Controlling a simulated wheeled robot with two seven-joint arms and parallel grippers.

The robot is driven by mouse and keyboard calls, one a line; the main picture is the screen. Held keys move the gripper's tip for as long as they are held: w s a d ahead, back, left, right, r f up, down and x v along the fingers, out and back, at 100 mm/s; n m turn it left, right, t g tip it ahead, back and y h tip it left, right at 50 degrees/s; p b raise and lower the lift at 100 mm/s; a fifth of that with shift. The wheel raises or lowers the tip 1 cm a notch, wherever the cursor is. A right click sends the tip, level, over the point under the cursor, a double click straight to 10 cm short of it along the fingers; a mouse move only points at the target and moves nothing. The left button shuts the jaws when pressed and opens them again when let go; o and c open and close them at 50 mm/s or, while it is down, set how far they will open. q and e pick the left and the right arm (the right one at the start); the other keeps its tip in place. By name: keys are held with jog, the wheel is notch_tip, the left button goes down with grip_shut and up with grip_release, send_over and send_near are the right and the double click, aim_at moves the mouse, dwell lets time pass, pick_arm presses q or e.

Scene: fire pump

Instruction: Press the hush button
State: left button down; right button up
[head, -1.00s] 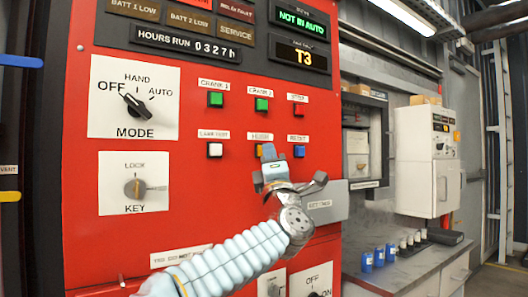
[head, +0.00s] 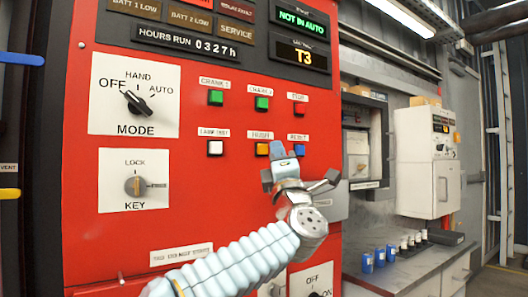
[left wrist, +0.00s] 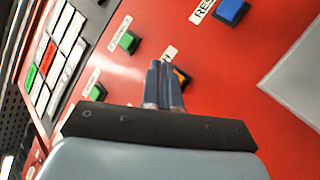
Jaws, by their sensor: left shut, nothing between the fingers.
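The amber hush button (head: 262,149) is in the lower row of the red panel in the head view, its label just above. Its amber edge also shows in the left wrist view (left wrist: 182,77), partly hidden behind my fingers. My left gripper (head: 278,152) is shut and empty, with its fingertips just right of the amber button in the head view. In the left wrist view the fingertips (left wrist: 158,66) overlap the button's side. I cannot tell whether they touch it. My right gripper is not in view.
The blue reset button (head: 299,151) is close to the right of my fingertips. The white lamp test button (head: 215,148) is to the left. Green crank buttons (head: 215,97) and a red stop button (head: 300,108) are above. The mode knob (head: 137,104) is farther left.

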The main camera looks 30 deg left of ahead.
pick_arm(q)
jog(key=d, duration=0.1)
jog(key=s+d, duration=0.1)
jog(key=d, duration=0.1)
jog(key=shift+s+d+b, duration=0.25)
jog(key=shift+b, duration=0.15)
dwell(0.5)
